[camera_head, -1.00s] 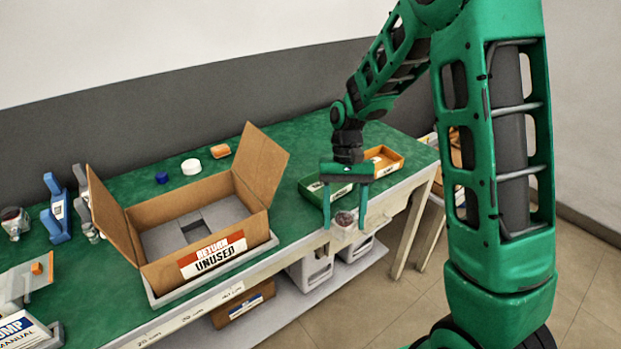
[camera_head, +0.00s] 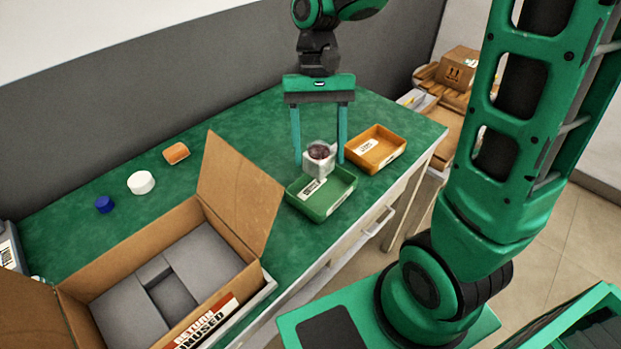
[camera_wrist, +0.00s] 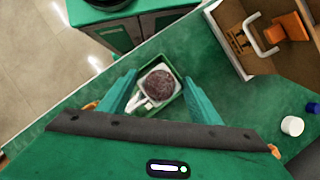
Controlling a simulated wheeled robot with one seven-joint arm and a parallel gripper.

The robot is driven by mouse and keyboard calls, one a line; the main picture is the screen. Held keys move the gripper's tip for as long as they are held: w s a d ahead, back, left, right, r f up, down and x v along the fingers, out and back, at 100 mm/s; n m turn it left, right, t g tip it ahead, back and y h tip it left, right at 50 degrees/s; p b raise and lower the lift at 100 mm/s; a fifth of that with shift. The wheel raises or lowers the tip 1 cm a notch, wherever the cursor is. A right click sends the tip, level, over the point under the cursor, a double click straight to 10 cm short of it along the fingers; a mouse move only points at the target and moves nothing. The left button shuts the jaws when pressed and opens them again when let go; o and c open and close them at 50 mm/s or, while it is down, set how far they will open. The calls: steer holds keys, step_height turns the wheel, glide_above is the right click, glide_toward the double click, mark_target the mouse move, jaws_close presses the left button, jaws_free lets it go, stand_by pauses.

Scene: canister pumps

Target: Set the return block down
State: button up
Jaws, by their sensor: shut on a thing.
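The return block (camera_head: 318,164) is a small whitish, partly clear block with a dark red round top. My gripper (camera_head: 320,156) points down and is shut on it, one finger on each side. In the head view the block overlaps the back of a green tray (camera_head: 332,209) with a white label. In the wrist view the block's dark red top (camera_wrist: 160,86) lies over the green tray (camera_wrist: 177,70), between the fingers. Whether its underside touches the tray floor is hidden.
An orange tray (camera_head: 396,154) stands right of the green one. An open cardboard box (camera_head: 242,196) marked RETURN UNUSED, with grey inserts, stands at front left. A white cap (camera_head: 141,183), a blue cap (camera_head: 104,204) and an orange piece (camera_head: 176,153) lie behind it on the green bench top (camera_head: 240,125).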

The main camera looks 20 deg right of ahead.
steer(key=shift+w+f, duration=0.1)
steer(key=shift+f, duration=0.15)
step_height(320, 180, down, 5)
steer(key=shift+w+a, duration=0.1)
steer(key=shift+a, duration=0.05)
steer(key=shift+f, duration=2.2)
steer(key=o, duration=1.4)
steer(key=shift+c, duration=0.2)
steer(key=v, duration=1.2)
